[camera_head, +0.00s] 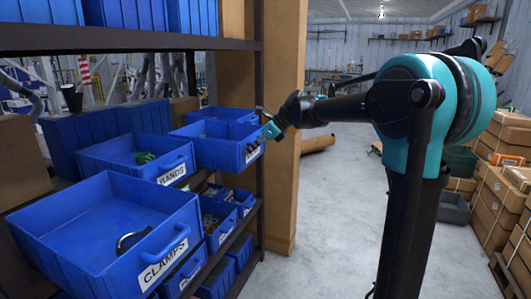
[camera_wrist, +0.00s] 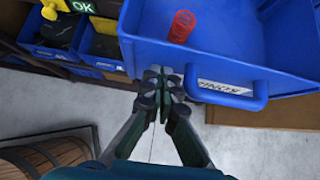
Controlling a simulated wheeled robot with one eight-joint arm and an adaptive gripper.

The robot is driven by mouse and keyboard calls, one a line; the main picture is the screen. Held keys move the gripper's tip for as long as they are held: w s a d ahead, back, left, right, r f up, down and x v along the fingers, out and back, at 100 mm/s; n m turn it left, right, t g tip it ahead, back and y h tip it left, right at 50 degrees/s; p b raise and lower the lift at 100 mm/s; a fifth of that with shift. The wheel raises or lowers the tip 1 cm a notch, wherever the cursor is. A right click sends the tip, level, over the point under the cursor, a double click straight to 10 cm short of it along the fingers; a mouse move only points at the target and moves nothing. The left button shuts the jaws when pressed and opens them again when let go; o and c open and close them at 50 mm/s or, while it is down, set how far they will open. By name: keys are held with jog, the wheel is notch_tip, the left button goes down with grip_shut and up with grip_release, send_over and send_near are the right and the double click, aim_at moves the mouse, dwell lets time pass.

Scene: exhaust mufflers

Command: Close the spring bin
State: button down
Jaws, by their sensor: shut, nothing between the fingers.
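The spring bin is a blue open-topped drawer (camera_head: 212,152) with a white front label, sticking out from the shelf at its far end in the head view. In the wrist view the bin (camera_wrist: 225,62) fills the upper right, with a red coil spring (camera_wrist: 181,26) inside and its label upside down and partly hidden by the front handle (camera_wrist: 235,97). My gripper (camera_head: 268,133) is at the bin's front in the head view. In the wrist view my gripper (camera_wrist: 163,82) is shut and empty beside the bin's front corner, left of the handle; I cannot tell if it touches.
Blue bins labelled BANDS (camera_head: 135,158) and CLAMPS (camera_head: 105,225) also stick out nearer on the same shelf. Smaller blue bins (camera_head: 217,222) sit below. A wooden post (camera_head: 285,130) stands just beyond the spring bin.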

jog(key=w+a, duration=0.2)
jog(key=a, duration=0.3)
jog(key=w+a, duration=0.1)
jog(key=a, duration=0.4)
jog(key=w+a, duration=0.2)
jog(key=a, duration=0.3)
jog(key=shift+w+a, duration=0.1)
jog(key=shift+w, duration=0.2)
jog(key=shift+a+r, duration=0.1)
jog(key=shift+a, duration=0.05)
